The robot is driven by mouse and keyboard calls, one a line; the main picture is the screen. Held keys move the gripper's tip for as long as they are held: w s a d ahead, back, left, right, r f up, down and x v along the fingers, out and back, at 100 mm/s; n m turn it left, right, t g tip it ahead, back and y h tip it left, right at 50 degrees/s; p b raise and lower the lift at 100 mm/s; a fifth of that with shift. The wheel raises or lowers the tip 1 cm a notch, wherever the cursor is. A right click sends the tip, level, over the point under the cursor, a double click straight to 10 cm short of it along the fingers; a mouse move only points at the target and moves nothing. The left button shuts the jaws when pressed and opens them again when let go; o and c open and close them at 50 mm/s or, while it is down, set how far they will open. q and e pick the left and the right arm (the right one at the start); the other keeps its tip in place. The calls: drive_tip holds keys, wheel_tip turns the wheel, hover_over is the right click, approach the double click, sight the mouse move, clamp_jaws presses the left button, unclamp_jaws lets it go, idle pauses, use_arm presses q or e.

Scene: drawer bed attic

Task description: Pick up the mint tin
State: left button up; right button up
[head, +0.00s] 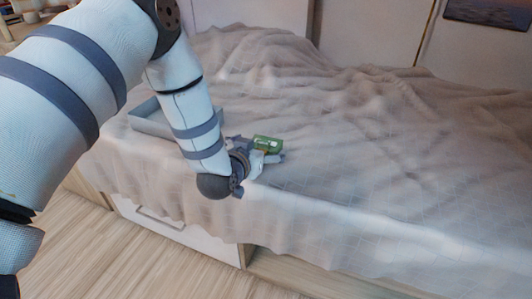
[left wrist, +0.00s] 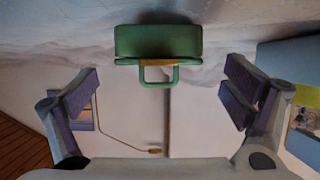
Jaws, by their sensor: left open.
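The mint tin (head: 267,143) is a small green box lying on the bed cover near its front edge. In the left wrist view the green tin (left wrist: 158,41) has a looped green handle on its near side and a brownish patch above the loop. My left gripper (head: 263,153) is at the tin, with its fingers spread. In the left wrist view the left gripper (left wrist: 160,98) is open, and its two fingers stand wide apart to either side of the tin's line. The tin lies beyond the fingertips, centred between them, and no contact shows. My right gripper is not in view.
A grey-blue tray (head: 150,124) lies on the bed behind my left arm, partly hidden. The rumpled beige cover (head: 380,150) is clear to the right. A drawer front (head: 160,222) with a handle is under the bed's edge.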

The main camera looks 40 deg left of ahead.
use_arm(q)
drive_tip(key=shift+x, duration=0.95)
drive_tip(key=c, duration=1.3)
